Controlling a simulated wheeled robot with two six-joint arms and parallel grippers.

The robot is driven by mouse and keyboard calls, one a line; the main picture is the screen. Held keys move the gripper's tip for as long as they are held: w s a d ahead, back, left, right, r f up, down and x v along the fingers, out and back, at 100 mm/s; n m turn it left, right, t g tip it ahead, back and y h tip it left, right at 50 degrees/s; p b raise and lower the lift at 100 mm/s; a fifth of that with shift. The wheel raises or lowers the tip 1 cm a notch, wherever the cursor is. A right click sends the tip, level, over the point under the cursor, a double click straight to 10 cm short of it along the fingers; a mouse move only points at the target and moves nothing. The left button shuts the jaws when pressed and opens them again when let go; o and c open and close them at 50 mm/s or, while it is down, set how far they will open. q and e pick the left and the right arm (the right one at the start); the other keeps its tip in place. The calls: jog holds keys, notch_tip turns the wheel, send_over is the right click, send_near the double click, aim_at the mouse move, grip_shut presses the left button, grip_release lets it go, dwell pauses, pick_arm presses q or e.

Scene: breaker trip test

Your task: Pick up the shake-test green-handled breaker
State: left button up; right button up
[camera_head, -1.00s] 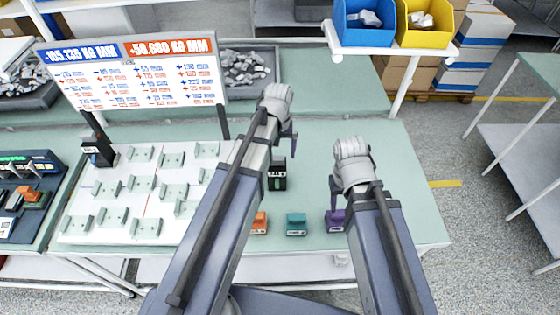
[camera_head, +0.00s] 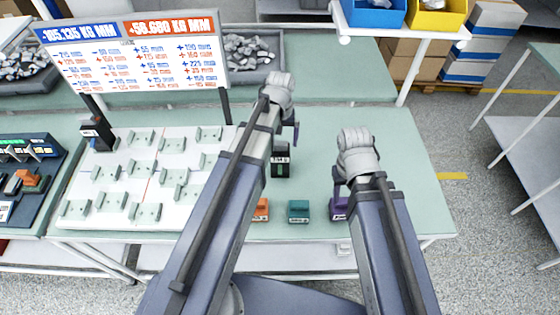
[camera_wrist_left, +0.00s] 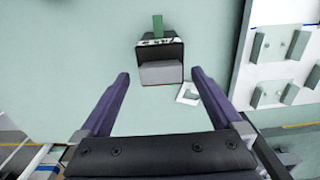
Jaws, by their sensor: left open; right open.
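A dark breaker with a green handle (camera_wrist_left: 157,26) stands on the green bench top; it shows in the head view (camera_head: 281,166), partly covered by my left arm. My left gripper (camera_head: 293,132) is open, beside and above this breaker. In the left wrist view its two purple fingers (camera_wrist_left: 160,77) are apart, with the breaker ahead between their tips; I cannot tell whether they touch it. My right gripper (camera_head: 340,188) is open, over or near a purple breaker (camera_head: 338,210) at the front of the bench.
An orange breaker (camera_head: 261,210) and a teal breaker (camera_head: 299,211) sit along the front edge. A white board with several grey clips (camera_head: 142,139) lies left, with a printed sign (camera_head: 130,55) behind it. A small white square (camera_wrist_left: 188,94) lies near the green-handled breaker.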

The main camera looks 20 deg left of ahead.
aim_at(280, 149)
pick_arm(q)
notch_tip(280, 149, down, 5)
jog(key=b, duration=0.4)
jog(key=shift+s+r, duration=0.1)
jog(key=shift+r, duration=0.05)
pick_arm(e)
notch_tip(280, 149, down, 5)
jog(key=shift+r, duration=0.2)
pick_arm(q)
jog(key=shift+r, duration=0.1)
jog(key=shift+c, duration=0.2)
pick_arm(e)
jog(key=shift+r, duration=0.1)
pick_arm(q)
grip_shut()
